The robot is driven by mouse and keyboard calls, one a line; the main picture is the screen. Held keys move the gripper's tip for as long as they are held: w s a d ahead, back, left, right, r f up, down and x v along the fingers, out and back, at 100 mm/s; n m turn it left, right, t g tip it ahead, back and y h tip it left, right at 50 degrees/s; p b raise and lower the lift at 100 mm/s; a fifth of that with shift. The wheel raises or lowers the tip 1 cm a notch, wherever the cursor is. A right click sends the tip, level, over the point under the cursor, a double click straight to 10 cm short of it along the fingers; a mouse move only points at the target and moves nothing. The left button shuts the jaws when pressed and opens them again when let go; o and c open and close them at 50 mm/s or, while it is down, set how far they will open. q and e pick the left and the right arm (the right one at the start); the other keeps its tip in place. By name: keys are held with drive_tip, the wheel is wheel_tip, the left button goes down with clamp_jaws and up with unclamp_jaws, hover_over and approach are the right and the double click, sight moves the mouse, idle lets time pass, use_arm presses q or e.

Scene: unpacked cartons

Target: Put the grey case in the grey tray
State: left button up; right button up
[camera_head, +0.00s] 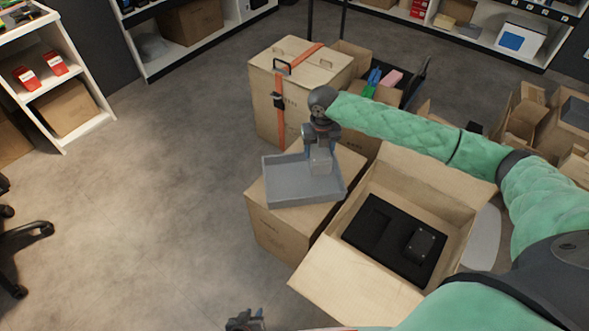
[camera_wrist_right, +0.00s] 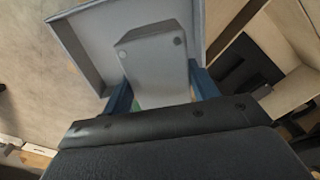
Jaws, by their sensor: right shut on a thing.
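The grey tray (camera_head: 290,188) lies on a closed carton in the middle of the head view. My right gripper (camera_head: 318,146) is shut on the grey case (camera_head: 320,162) over the tray's far right part. In the right wrist view the case (camera_wrist_right: 155,65) sits between the blue fingers of my right gripper (camera_wrist_right: 162,95), with the tray (camera_wrist_right: 80,45) behind it. I cannot tell whether the case touches the tray floor. My left gripper (camera_head: 246,320) is at the bottom edge, partly cut off, away from the tray; its jaws are unclear.
An open carton (camera_head: 330,268) with black foam and a dark block (camera_head: 425,243) stands right of the tray. A tall strapped carton (camera_head: 262,100) stands behind it. More open cartons (camera_head: 535,115) are at the right.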

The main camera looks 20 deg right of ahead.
drive_tip(key=shift+w+a+f+b, duration=0.1)
drive_tip(key=shift+w+a+f, duration=0.6)
drive_tip(key=shift+a+f, duration=0.7)
drive_tip(key=shift+w+a+f+b, duration=0.1)
drive_tip(key=shift+w+a+f, duration=0.55)
drive_tip(key=shift+a+f, duration=0.8)
drive_tip(key=shift+w+a+f+b, duration=0.1)
drive_tip(key=shift+w+a+f, duration=0.75)
drive_tip(key=shift+f, duration=0.95)
drive_tip(key=shift+s+a, duration=0.1)
drive_tip(key=shift+s, duration=0.05)
drive_tip(key=o, duration=1)
drive_tip(key=shift+f, duration=0.1)
drive_tip(key=shift+o, duration=0.2)
wheel_tip(320, 180, up, 12)
drive_tip(key=shift+p, duration=0.35)
